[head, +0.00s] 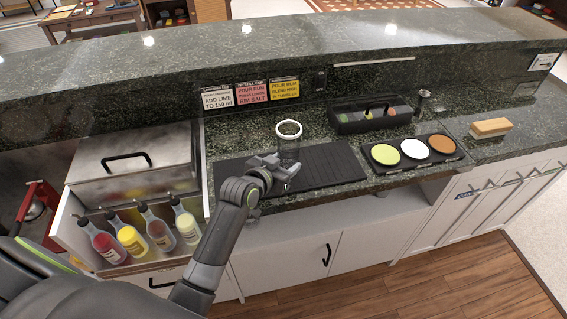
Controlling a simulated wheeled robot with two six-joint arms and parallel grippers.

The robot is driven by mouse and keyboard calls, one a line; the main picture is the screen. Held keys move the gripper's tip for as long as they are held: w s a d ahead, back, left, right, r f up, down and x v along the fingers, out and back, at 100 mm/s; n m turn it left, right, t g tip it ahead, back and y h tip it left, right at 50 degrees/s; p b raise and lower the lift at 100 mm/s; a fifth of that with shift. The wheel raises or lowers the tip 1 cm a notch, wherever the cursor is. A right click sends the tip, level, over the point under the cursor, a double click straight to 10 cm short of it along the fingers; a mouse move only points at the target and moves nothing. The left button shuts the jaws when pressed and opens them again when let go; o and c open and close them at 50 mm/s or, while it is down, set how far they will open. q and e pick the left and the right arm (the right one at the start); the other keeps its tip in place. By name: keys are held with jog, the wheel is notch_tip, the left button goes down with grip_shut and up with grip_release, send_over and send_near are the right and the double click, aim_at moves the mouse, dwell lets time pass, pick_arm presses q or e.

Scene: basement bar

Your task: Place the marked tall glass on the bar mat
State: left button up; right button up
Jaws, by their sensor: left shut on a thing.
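The tall glass (289,144) is clear with a white band around its rim. It looks upright. My left gripper (284,170) is shut on its lower part, and the gripper hides the glass's base. The black bar mat (335,165) lies on the lower green stone counter. The glass and the gripper are over the left half of the mat. I cannot tell whether the glass touches the mat. My right gripper is not in view.
A black caddy (372,117) stands behind the mat. A tray (456,155) with green, white and orange discs is to the right, and a sponge-like block (490,128) beyond it. Several bottles (133,242) stand in a rack at left. The mat's right part is clear.

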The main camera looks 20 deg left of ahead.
pick_arm(q)
jog(key=o, duration=0.7)
jog(key=shift+f, duration=0.15)
jog(key=o, duration=0.4)
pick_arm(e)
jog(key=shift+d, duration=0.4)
pick_arm(q)
jog(key=shift+r, duration=0.25)
jog(key=shift+s+a, duration=0.1)
jog(key=shift+s, duration=0.25)
jog(key=b+v, duration=0.1)
jog(key=v, duration=0.9)
jog(key=shift+s+r, duration=0.35)
jog(key=shift+s, duration=0.25)
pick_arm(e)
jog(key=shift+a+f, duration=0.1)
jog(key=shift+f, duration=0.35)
